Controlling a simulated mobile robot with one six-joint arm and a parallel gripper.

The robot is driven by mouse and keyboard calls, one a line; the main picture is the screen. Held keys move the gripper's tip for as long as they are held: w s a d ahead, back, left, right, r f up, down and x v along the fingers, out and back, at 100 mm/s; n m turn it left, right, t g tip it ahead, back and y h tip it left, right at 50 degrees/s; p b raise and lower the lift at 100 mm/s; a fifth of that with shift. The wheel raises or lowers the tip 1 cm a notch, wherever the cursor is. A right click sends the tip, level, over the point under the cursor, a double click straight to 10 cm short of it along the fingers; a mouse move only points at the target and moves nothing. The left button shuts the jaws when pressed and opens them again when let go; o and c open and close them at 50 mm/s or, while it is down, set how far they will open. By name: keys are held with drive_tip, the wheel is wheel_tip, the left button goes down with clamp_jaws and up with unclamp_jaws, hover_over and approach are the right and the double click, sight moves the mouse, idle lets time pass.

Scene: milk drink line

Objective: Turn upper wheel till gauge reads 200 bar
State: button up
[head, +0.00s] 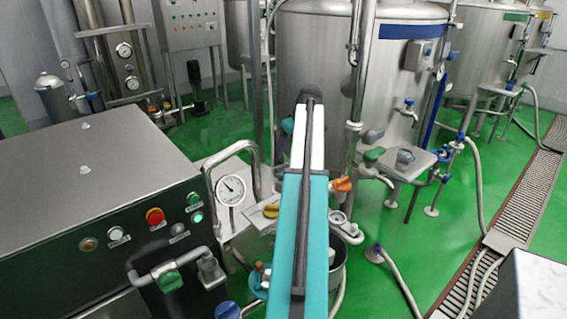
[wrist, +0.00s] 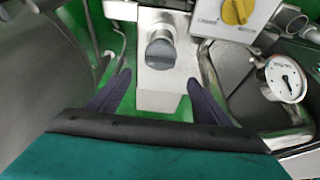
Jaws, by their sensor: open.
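A round white gauge (head: 231,190) with a dark needle stands beside the steel cabinet. Its needle points to the upper left in the head view, and the figures are too small to read. The gauge also shows at the right of the wrist view (wrist: 287,78). My gripper (wrist: 160,77) is open, with its two dark fingers apart and nothing between them. A dark grey round knob (wrist: 160,54) on a steel block lies ahead, between and beyond the fingertips. I cannot tell whether it is the upper wheel. My arm hides the gripper in the head view.
A yellow knob (wrist: 236,10) sits on a pale box right of the grey knob. A curved steel pipe (head: 257,165) runs beside the gauge. The steel cabinet (head: 90,200) fills the left, and a large tank (head: 310,60) stands behind. Green floor is open at right.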

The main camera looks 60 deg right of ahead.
sight(283, 165)
drive_tip(key=shift+p+x, duration=0.8)
drive_tip(key=shift+x, duration=4.05)
drive_tip(key=shift+c, duration=0.2)
drive_tip(key=shift+s, duration=0.1)
drive_tip(key=c, duration=1)
